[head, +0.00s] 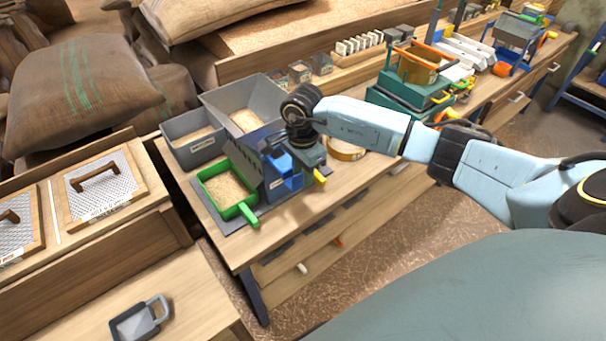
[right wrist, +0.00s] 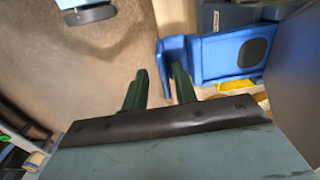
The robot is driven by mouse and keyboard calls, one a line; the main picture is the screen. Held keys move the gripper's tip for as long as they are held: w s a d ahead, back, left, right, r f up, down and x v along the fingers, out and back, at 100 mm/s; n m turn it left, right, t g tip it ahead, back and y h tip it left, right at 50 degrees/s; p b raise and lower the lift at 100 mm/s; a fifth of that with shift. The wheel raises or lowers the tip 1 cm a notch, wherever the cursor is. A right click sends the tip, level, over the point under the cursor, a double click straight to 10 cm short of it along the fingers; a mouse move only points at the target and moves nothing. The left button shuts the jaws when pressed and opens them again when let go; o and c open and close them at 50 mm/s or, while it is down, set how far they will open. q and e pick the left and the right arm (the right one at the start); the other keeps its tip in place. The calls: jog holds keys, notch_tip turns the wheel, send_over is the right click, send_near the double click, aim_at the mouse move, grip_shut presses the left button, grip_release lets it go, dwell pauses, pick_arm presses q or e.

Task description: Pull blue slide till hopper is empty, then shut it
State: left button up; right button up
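The grey flared hopper (head: 215,101) stands at the back of the workbench with tan grain in its bottom. The blue slide (head: 286,184) is at the front of the blue unit beside it; its blue bracket shows large in the right wrist view (right wrist: 222,58). A green scoop-like tray (head: 247,213) with grain sits left of the slide. My right gripper (head: 312,158) is beside the blue unit, mostly hidden under its wrist. In the right wrist view its green fingers (right wrist: 158,88) are apart, with the bracket's edge showing between them. My left gripper is out of view.
A labelled grey bin (head: 180,147) with grain stands left of the hopper. Green equipment (head: 395,90) stands farther right. The bench's front edge is close to the tray.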

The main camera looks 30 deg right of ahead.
notch_tip(320, 180, up, 12)
jog(key=b, duration=0.1)
jog(key=shift+b, duration=0.35)
jog(key=shift+r, duration=0.1)
